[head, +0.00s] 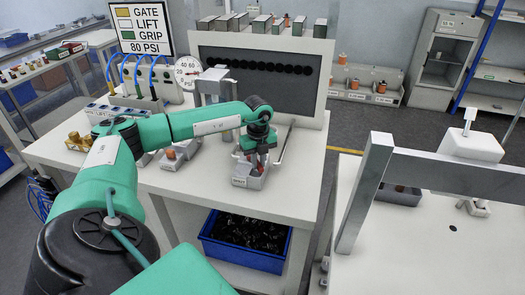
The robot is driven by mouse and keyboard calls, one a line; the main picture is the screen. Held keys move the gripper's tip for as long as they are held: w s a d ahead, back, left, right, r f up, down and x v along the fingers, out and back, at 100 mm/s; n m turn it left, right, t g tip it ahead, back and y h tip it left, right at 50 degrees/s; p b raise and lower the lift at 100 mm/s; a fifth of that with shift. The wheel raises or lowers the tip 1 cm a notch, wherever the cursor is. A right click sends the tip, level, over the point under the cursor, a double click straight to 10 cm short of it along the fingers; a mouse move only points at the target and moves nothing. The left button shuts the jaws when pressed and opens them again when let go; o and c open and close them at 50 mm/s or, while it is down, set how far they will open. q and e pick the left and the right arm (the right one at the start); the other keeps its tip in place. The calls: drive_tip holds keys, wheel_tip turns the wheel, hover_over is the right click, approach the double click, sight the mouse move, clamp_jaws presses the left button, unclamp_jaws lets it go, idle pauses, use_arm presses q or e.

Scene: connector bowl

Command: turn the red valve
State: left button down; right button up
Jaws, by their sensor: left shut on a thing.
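My left gripper (255,151) reaches over the white bench and points down at a small grey block (250,182) with a label on its front. It is shut on a small orange-red part on top of this block, largely hidden by the fingers. I cannot tell for certain that this part is the red valve. A similar orange-red piece (170,154) sits on another grey block to the left, apart from the gripper. My right gripper is not in view.
A dark panel (262,88) with a row of black holes stands behind. A blue bin (246,240) sits below. A grey frame (363,190) stands on the right table.

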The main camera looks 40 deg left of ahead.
use_arm(q)
drive_tip(key=m, duration=0.1)
drive_tip(key=s+m+b, duration=0.1)
drive_tip(key=shift+s+a+m, duration=0.2)
drive_tip(key=shift+a+m, duration=0.2)
drive_tip(key=shift+s+a+m+b, duration=0.2)
drive_tip(key=shift+s+m+b, duration=0.05)
drive_tip(key=shift+m, duration=0.35)
drive_tip(key=shift+s+a+m+b, duration=0.2)
drive_tip(key=shift+m+b, duration=0.05)
drive_tip(key=shift+m, duration=0.35)
drive_tip(key=shift+s+a+m, duration=0.1)
drive_tip(key=shift+a+m, duration=0.05)
drive_tip(key=shift+m, duration=0.15)
drive_tip(key=shift+s+a+m+b, duration=0.25)
drive_tip(key=shift+a+m+b, duration=0.15)
drive_tip(key=shift+m, duration=0.6)
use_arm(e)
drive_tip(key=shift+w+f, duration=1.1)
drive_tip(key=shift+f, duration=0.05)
use_arm(q)
drive_tip(key=shift+r, duration=0.1)
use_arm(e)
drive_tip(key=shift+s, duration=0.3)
use_arm(q)
drive_tip(key=c, duration=1.4)
unclamp_jaws()
drive_tip(key=shift+o, duration=0.2)
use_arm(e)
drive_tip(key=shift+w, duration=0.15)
